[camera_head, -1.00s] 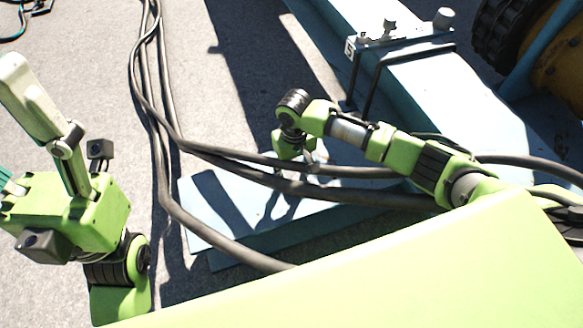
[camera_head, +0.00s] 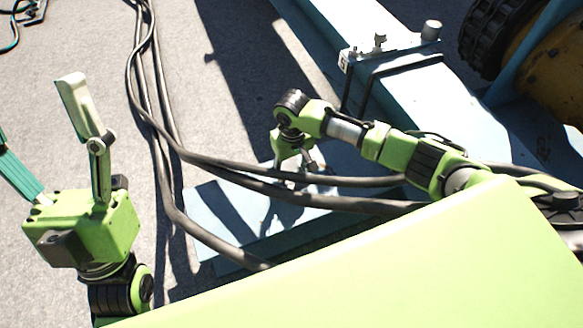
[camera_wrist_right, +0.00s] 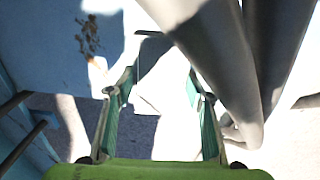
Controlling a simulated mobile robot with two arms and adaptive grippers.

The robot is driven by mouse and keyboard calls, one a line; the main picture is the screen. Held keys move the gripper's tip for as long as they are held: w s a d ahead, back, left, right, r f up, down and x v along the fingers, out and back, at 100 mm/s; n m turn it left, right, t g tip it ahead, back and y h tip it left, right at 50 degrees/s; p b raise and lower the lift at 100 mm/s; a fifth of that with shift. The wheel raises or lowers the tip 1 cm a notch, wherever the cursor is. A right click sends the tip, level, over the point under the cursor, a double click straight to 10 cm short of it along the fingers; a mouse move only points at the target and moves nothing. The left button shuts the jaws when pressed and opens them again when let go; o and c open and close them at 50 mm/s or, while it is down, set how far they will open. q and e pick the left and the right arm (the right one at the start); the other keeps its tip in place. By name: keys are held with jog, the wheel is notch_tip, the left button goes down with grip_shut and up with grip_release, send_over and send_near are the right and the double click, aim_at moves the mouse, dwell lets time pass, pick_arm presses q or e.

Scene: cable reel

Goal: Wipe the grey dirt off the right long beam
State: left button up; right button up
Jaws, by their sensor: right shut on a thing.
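A long light-blue beam (camera_head: 345,45) runs from the upper middle to the right of the head view. Small dark spots show on its right part. My right gripper (camera_head: 288,172) is low beside the beam, above a flat blue plate (camera_head: 215,215) and partly hidden by cables. In the right wrist view my right gripper (camera_wrist_right: 160,92) is shut on a pale thing between its fingers; glare hides what it is. A dark brownish patch (camera_wrist_right: 90,35) marks a blue surface at upper left there. My left gripper (camera_head: 38,120) is open and empty above the ground at left.
Thick dark cables (camera_head: 240,180) cross over the plate and close to my right gripper; they also fill the upper right of the wrist view (camera_wrist_right: 215,50). A bracket with black bars (camera_head: 400,62) stands on the beam. A black wheel (camera_head: 487,45) stands behind it.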

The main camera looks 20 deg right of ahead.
jog(key=shift+r+p, duration=0.7)
jog(key=shift+p, duration=0.05)
jog(key=shift+r+p, duration=0.35)
jog(key=shift+p, duration=0.2)
jog(key=shift+r+p, duration=0.25)
jog(key=shift+p, duration=0.05)
jog(key=shift+r, duration=0.15)
jog(key=shift+r+p, duration=0.25)
jog(key=shift+p, duration=0.3)
pick_arm(q)
jog(key=w+f+g+y, duration=0.4)
jog(key=w+f+g, duration=0.7)
jog(key=f, duration=0.5)
jog(key=shift+w+a+f, duration=0.15)
jog(key=shift+w+f, duration=0.2)
pick_arm(e)
jog(key=shift+r, duration=0.15)
